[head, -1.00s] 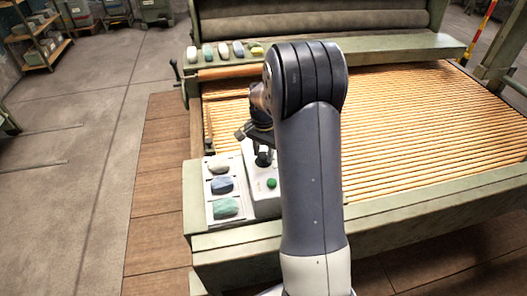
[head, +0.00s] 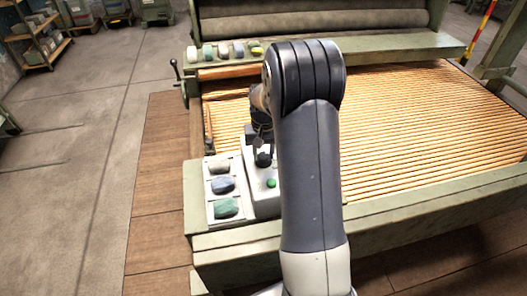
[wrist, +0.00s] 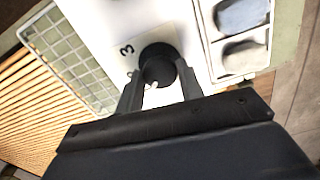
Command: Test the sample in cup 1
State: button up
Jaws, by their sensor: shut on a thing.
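A white control box (head: 259,199) stands at the machine's near left corner, with a green button (head: 271,183) and a black knob (head: 264,160). In the wrist view the knob (wrist: 158,62) carries a small white mark, and a "3" is printed beside it. My gripper (wrist: 158,85) is shut on the knob, one finger on each side. Left of the box, a white tray (head: 209,214) holds a beige sample (head: 219,167), a blue sample (head: 223,185) and a green sample (head: 226,207). No cup numbers are readable.
A white grid (wrist: 70,55) lies beside the box in the wrist view. The slatted lattice apron (head: 420,120) stretches to the right. Several coloured lumps (head: 223,50) sit on the far ledge. A crank handle (head: 175,68) sticks out at the left. The floor at left is open.

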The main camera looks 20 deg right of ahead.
aim_at(263, 155)
jog(key=shift+n, duration=0.7)
jog(key=o, duration=1)
notch_tip(263, 155, up, 11)
jog(key=shift+f, duration=0.15)
notch_tip(263, 155, down, 11)
jog(key=shift+r, duration=0.1)
jog(key=shift+m, duration=0.3)
